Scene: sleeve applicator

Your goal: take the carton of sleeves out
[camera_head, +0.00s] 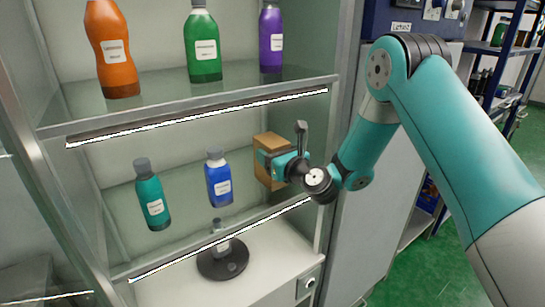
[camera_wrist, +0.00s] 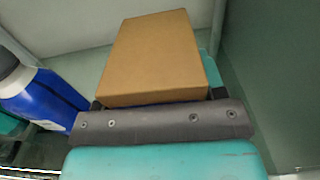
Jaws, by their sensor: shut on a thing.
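The carton of sleeves (camera_head: 270,146) is a plain brown box in the middle glass-shelf compartment of the cabinet, at its right side. My gripper (camera_head: 272,160) reaches in from the right and is shut on the carton. In the wrist view the carton (camera_wrist: 155,58) stands just beyond the gripper's dark edge (camera_wrist: 160,122); the fingertips are mostly hidden there. I cannot tell whether the carton's bottom touches the shelf.
A blue bottle (camera_head: 218,180) stands close left of the carton, with a teal bottle (camera_head: 153,195) further left. Orange (camera_head: 112,50), green (camera_head: 203,45) and purple (camera_head: 271,38) bottles stand on the shelf above. The cabinet's right post (camera_head: 338,120) is close to my arm.

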